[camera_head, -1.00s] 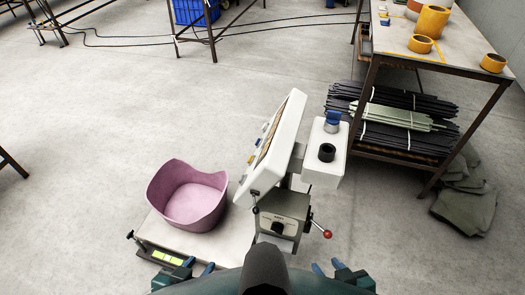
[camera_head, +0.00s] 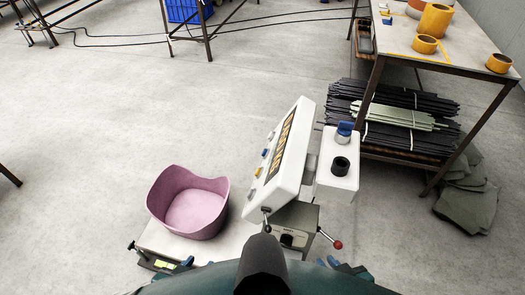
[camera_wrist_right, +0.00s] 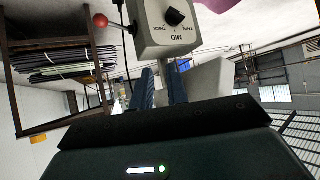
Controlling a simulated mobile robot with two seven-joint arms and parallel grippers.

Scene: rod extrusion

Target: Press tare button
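The white panel (camera_head: 281,160) of the machine leans at the centre of the head view, with a lit orange display (camera_head: 281,146) and a column of small coloured buttons (camera_head: 263,153) along its left side. Their labels are too small to read, so I cannot tell which is tare. My right gripper (camera_head: 328,263) is low at the bottom, right of the machine. In the right wrist view its blue fingers (camera_wrist_right: 162,88) stand apart with nothing between them.
A pink tub (camera_head: 188,205) stands on a pale platform (camera_head: 165,241) left of the panel. A grey knob box (camera_head: 290,235) with a red-ball lever (camera_head: 338,245) sits below the panel. A workbench (camera_head: 450,60) with dark rods stands at right.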

